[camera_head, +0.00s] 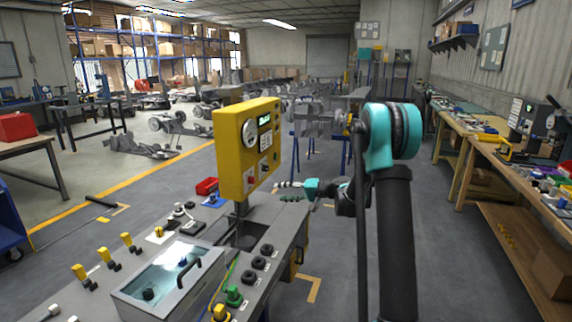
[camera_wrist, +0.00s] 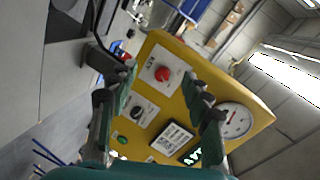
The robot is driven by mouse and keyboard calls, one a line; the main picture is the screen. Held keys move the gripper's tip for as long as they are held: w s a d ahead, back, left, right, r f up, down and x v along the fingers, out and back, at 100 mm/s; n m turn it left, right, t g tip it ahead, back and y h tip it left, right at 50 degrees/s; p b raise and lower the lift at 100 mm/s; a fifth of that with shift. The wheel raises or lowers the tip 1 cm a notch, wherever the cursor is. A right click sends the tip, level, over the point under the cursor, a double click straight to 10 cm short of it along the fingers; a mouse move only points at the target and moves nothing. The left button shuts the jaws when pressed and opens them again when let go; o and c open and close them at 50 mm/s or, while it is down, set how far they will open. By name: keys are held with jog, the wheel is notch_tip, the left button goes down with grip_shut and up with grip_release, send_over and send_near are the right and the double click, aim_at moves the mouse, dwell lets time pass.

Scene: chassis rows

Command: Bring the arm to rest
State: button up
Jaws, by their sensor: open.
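My arm rises at the right of the head view and bends over at a teal joint, with its forearm reaching away behind the upright link. My gripper (camera_head: 284,184) points left, close to the right side of the yellow control box (camera_head: 233,128). In the wrist view my gripper (camera_wrist: 162,84) is open and empty, its two dark green fingers apart. The yellow box (camera_wrist: 172,55) fills the space behind the fingers, tilted in the picture. It carries a red knob (camera_wrist: 162,74), a black knob (camera_wrist: 137,112), a display and a round gauge (camera_wrist: 235,120). I cannot tell the exact gap to it.
The grey console (camera_head: 275,222) under the box bears a clear-lidded case (camera_head: 172,280), yellow switches and black knobs. A small red bin (camera_head: 206,186) stands behind it. A wooden workbench (camera_head: 505,170) with tools runs along the right. Grey floor between console and workbench is clear.

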jog(key=s+d+f+h, duration=0.3)
jog(key=s+d, duration=0.3)
jog(key=s, duration=0.7)
jog(key=s+d+f+h, duration=0.4)
jog(key=s+d+h, duration=0.2)
jog(key=s, duration=0.8)
jog(key=s+d+f+g+h, duration=0.1)
jog(key=s+d+f+h, duration=0.3)
jog(key=s+d, duration=0.4)
jog(key=s+h, duration=0.1)
jog(key=s, duration=0.5)
jog(key=shift+s, duration=0.2)
jog(key=shift+d+f, duration=0.1)
